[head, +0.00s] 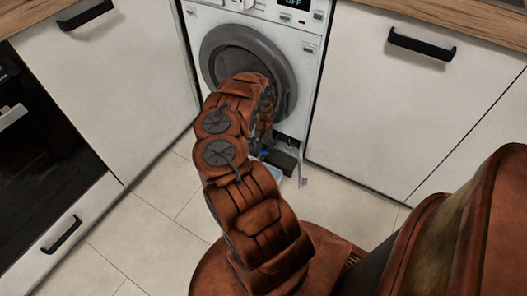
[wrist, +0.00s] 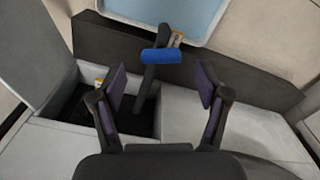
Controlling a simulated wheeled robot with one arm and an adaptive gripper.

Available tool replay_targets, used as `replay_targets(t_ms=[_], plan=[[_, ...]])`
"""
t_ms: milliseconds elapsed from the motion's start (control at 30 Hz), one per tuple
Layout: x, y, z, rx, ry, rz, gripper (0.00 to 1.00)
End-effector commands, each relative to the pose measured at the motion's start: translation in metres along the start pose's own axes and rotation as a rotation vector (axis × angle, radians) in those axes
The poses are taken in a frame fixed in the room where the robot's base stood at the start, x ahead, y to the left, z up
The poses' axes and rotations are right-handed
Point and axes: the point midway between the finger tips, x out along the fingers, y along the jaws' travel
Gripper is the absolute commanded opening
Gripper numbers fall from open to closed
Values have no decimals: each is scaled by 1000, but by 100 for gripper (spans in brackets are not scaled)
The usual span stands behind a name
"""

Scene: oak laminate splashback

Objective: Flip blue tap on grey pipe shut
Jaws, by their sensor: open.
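The blue tap (wrist: 161,56) shows in the wrist view as a short blue bar lying crosswise over the grey pipe (wrist: 149,80). The pipe runs from a dark recess up to a pale blue tray. My gripper (wrist: 161,76) is open, with one finger on each side of the pipe. The tap is just beyond the fingertips, between their lines, and nothing is held. In the head view a small bit of blue (head: 264,154) shows beside my arm, low on the washing machine. My arm hides most of the gripper there.
The pale blue tray (wrist: 208,14) lies just past the tap; its edge also shows in the head view (head: 274,173). A dark recess (wrist: 72,104) opens in the machine's lower front. The washing machine (head: 309,69) stands between white cabinets (head: 376,123). Tiled floor (head: 350,194) is clear at right.

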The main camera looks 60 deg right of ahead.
Motion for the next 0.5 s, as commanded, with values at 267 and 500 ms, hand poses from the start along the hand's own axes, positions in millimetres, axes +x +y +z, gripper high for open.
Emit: replay_targets(t_ms=[267,500], plan=[[28,0,0,0,-1,0,75],[31,-1,0,0,-1,-2,75]])
